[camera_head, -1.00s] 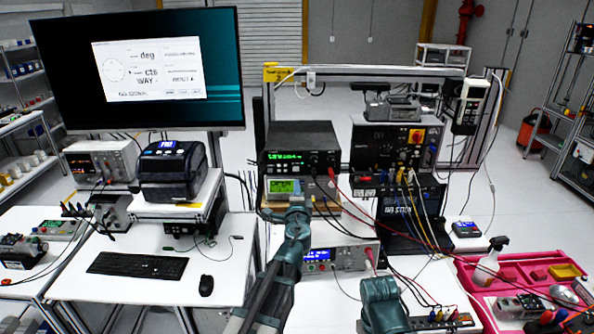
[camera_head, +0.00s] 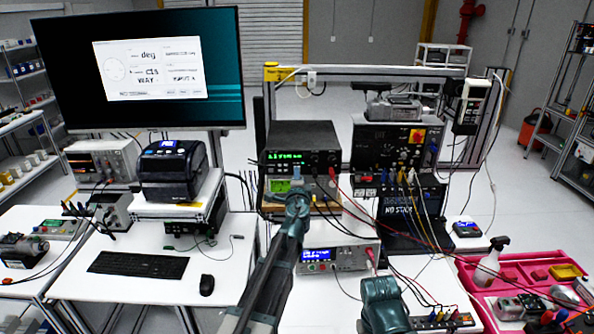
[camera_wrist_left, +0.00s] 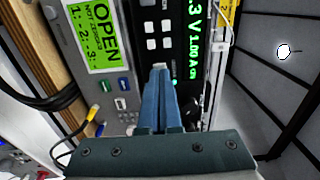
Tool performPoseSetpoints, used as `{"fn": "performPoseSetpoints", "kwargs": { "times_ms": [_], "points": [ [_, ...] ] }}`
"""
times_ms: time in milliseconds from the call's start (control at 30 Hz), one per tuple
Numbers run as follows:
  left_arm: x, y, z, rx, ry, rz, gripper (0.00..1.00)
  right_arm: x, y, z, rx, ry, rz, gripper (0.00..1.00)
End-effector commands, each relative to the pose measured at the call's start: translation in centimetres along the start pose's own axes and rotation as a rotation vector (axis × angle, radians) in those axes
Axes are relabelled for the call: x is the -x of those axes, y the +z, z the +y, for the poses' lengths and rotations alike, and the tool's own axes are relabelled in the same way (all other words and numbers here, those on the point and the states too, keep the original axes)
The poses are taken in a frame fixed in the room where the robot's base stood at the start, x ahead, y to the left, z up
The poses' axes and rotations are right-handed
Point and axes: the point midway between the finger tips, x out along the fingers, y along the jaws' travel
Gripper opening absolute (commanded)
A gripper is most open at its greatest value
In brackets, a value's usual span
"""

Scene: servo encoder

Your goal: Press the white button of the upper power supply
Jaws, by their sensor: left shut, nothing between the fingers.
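The upper power supply (camera_head: 306,140) is a black box with green digits, stacked on a grey device with a green screen (camera_head: 276,186). In the left wrist view its black front panel (camera_wrist_left: 178,30) appears turned sideways, with several small white buttons (camera_wrist_left: 152,44) and bright green digits. My left gripper (camera_head: 297,190) is in front of the stack, overlapping the grey device's front. In the wrist view its blue fingers (camera_wrist_left: 160,68) are shut and empty, their tips just below the white buttons in the picture. Contact with the panel cannot be told.
Red and black cables (camera_head: 335,200) hang right of the stack. Another bench supply (camera_head: 340,258) stands below on the white table. A teal part of my other arm (camera_head: 383,303) shows at the bottom. A monitor (camera_head: 150,70) stands at left.

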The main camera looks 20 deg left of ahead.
Motion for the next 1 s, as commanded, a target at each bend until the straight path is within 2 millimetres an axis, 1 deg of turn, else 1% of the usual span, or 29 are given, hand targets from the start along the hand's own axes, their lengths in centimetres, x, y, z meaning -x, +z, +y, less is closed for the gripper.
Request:
{"fn": "performPoseSetpoints", "kwargs": {
  "times_ms": [667,867,1000],
  "points": [
    [-0.65,-0.01,0.00,0.000,0.000,0.000,0.00,0.00,0.00,0.00,0.000,0.000,0.000,0.50],
    [-0.55,0.00,0.00,0.000,0.000,0.000,0.00,0.00,0.00,0.00,0.000,0.000,0.000,0.50],
    [-0.14,0.01,0.00,0.000,0.000,0.000,0.00,0.00,0.00,0.00,0.000,0.000,0.000,0.50]
  ]
}}
